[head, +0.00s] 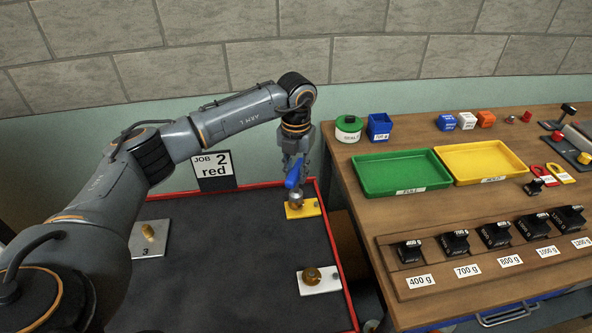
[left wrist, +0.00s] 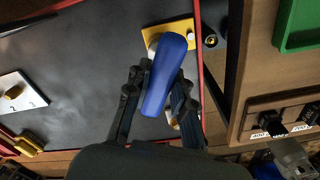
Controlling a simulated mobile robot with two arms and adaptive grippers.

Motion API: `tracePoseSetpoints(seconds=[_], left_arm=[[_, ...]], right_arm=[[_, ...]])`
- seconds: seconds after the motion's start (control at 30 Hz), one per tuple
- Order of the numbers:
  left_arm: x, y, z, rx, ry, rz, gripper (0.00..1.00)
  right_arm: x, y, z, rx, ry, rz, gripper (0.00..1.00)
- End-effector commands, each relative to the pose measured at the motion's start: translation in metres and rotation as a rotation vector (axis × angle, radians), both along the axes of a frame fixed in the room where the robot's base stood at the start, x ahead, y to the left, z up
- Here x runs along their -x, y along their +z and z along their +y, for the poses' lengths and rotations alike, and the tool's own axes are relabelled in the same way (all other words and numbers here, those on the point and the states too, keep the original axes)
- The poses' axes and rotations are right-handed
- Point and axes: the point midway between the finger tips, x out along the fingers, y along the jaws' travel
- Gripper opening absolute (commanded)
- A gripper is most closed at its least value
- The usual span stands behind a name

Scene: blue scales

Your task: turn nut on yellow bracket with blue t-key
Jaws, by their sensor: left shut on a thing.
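My left gripper (head: 294,160) is shut on the blue t-key (head: 293,178), just above the yellow bracket (head: 310,208). In the left wrist view, the blue handle (left wrist: 164,75) of the key lies between the fingers of the gripper (left wrist: 160,85). The key's grey lower end (head: 296,200) is over the yellow bracket, which also shows in the left wrist view (left wrist: 180,28). The nut is hidden under the key, and I cannot tell whether the key is fully seated on it. My right gripper is not in view.
The dark mat has a red rim (head: 335,240). A white bracket (head: 322,286) and a grey plate (head: 150,238) sit on it. A sign (head: 215,170) reads "JOB 2 red". The wooden table (head: 385,215) at right holds green (head: 400,187) and yellow trays (head: 505,148) and several black weights.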

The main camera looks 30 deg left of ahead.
Motion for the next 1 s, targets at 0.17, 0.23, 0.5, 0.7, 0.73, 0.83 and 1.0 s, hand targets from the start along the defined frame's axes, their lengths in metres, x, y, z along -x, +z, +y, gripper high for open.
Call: tracePoseSetpoints(seconds=[0.17, 0.23, 0.5, 0.7, 0.73, 0.83, 1.0], left_arm=[[0.000, -0.004, 0.000, 0.001, 0.000, -0.001, 0.00], [0.000, -0.005, 0.000, 0.000, 0.000, -0.001, 0.00], [0.000, -0.010, 0.000, 0.000, 0.000, -0.001, 0.00], [0.000, -0.013, 0.000, 0.000, 0.000, -0.001, 0.00], [0.000, -0.014, 0.000, 0.000, 0.000, -0.001, 0.00], [0.000, -0.016, 0.000, 0.000, 0.000, -0.001, 0.00], [0.000, -0.019, 0.000, 0.000, 0.000, -0.001, 0.00]], right_arm=[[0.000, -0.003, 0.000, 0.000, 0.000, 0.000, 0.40], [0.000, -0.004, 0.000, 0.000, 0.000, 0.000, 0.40], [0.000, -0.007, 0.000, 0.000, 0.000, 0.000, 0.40], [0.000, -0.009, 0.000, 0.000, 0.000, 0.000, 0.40], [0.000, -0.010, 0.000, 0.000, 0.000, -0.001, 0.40], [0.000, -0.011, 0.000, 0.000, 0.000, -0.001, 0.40], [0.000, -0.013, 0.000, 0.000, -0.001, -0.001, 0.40]])
